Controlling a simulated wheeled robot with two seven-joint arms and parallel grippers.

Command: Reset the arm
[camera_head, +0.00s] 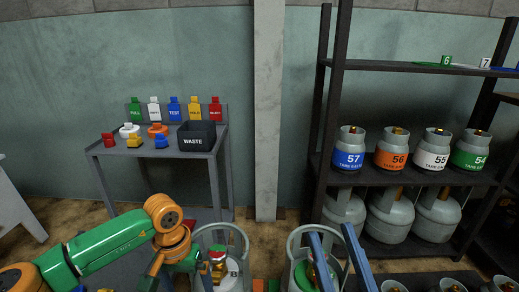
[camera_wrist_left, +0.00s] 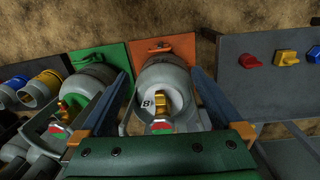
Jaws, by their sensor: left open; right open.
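My left arm (camera_head: 120,245), green and orange, comes in from the left in the head view. In the left wrist view my left gripper (camera_wrist_left: 160,78) is open, with its two blue fingers spread. A grey gas cylinder (camera_wrist_left: 178,75) with a yellow valve and a letter B shows between and beyond them; I cannot tell whether they touch it. In the head view my right gripper (camera_head: 331,232) is open at the bottom, its blue fingers in front of a grey cylinder collar (camera_head: 297,245). Another collared cylinder (camera_head: 240,245) stands to its left.
A grey bench (camera_head: 105,149) at the left holds a black WASTE bin (camera_head: 197,137), coloured valves and tags. A dark shelf (camera_head: 400,180) at the right holds numbered cylinders (camera_head: 349,145). A pale pillar (camera_head: 268,110) stands between them.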

